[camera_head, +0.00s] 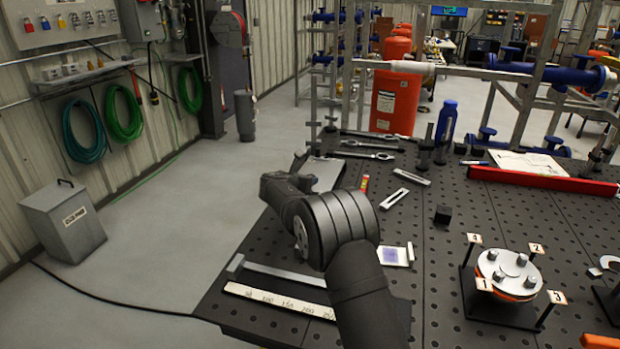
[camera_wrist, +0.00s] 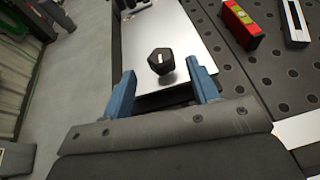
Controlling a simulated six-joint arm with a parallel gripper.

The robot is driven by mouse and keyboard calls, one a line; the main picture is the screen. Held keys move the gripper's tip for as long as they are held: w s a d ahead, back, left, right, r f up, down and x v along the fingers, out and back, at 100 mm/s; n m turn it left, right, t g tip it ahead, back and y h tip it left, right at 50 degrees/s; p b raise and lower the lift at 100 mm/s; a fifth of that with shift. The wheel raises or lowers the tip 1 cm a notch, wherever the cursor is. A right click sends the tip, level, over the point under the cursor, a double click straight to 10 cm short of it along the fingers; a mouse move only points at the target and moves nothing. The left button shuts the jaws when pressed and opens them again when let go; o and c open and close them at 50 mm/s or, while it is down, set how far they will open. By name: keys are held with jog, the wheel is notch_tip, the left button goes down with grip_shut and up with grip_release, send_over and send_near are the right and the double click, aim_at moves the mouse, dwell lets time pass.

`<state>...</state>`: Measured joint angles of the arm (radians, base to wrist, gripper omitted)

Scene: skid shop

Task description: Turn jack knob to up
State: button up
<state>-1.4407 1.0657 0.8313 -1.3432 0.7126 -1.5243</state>
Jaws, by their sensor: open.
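The jack knob (camera_wrist: 160,64) is a small black faceted knob with a short white mark on its top. It stands on a pale grey plate (camera_wrist: 180,32) in the wrist view. My gripper (camera_wrist: 162,82) is open, with one blue finger on each side of the knob and a gap on both sides. The knob is hidden there behind my arm. I see no readable labels around the knob.
A red level (camera_wrist: 242,22) with a yellow-green vial lies right of the plate, beside a slotted metal bar (camera_wrist: 293,20). The black perforated table (camera_head: 450,235) holds wrenches (camera_head: 368,154), a blue bottle (camera_head: 446,122) and a flange stand (camera_head: 508,275). Floor lies left of the table.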

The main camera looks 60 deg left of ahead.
jog(key=shift+x, duration=3)
jog(key=shift+c, duration=0.2)
jog(key=c, duration=0.9)
jog(key=shift+c, duration=0.2)
